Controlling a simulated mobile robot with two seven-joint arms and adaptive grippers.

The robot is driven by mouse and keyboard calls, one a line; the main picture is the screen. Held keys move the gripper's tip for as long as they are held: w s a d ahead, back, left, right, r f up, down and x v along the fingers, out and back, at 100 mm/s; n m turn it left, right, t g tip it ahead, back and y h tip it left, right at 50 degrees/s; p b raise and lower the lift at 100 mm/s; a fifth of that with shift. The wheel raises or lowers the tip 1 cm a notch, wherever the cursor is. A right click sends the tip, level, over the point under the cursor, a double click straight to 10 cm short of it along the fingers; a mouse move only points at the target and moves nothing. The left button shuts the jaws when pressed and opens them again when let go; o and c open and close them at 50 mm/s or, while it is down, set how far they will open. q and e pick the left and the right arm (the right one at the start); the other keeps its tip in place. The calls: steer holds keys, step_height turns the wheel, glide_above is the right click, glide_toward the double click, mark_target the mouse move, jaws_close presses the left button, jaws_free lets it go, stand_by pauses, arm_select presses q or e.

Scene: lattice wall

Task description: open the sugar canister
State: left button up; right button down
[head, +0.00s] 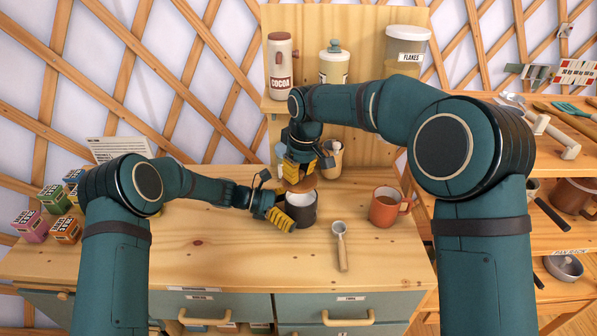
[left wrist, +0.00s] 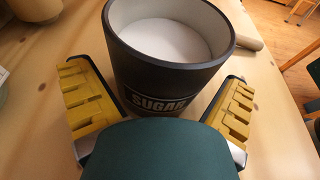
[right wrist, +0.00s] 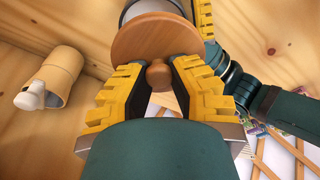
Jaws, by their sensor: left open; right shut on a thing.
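The dark sugar canister (head: 302,209) stands upright on the wooden counter. In the left wrist view, the canister (left wrist: 160,80) is uncovered, with white sugar inside and a SUGAR label partly hidden by my wrist. My left gripper (left wrist: 158,100) is open with its fingers on either side of it. In the head view, the left gripper (head: 279,208) is at the canister's left side. My right gripper (head: 302,168) is shut on the knob of the round wooden lid (right wrist: 152,38). In the head view, the lid (head: 300,186) is just above the canister's rim, off it.
An orange mug (head: 384,208) stands to the right of the canister, and a scoop (head: 341,246) lies in front. A utensil holder (head: 331,160) stands behind. The front counter is mostly clear.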

stand_by(0.4)
arm_select(q)
steer(key=shift+r+p+v, duration=0.25)
steer(key=shift+p+v, duration=0.15)
steer(key=shift+v, duration=0.7)
steer(key=shift+r+p+v, duration=0.25)
steer(key=shift+p+v, duration=0.15)
steer(key=shift+v, duration=0.7)
arm_select(e)
steer(key=shift+r, duration=0.8)
arm_select(q)
steer(key=shift+d, duration=0.15)
steer(key=v, duration=1.2)
steer(key=shift+s, duration=0.1)
arm_select(e)
steer(key=shift+s, duration=0.1)
